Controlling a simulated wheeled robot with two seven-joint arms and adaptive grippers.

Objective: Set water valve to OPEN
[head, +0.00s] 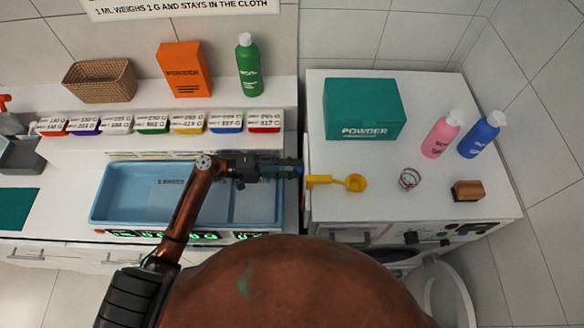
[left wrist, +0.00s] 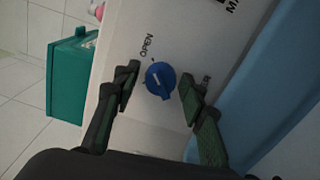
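The water valve is a round blue knob (left wrist: 160,80) on a pale panel in the left wrist view. A pale mark shows on its face, and a small raised part sticks out at its lower edge. The word OPEN is printed above and left of it; a second label to its right is partly hidden by a finger. My left gripper (left wrist: 158,82) is open, one dark finger on each side of the knob, with visible gaps. In the head view my left gripper (head: 293,170) is at the right end of the blue basin. My right gripper is not in view.
A white washing machine (head: 430,205) stands right of the gripper, with a yellow scoop (head: 355,183), teal powder box (head: 365,100), pink bottle (head: 438,140), blue bottle (head: 478,140) and brush (head: 467,190) on top. The blue basin (head: 140,200) lies under my left arm.

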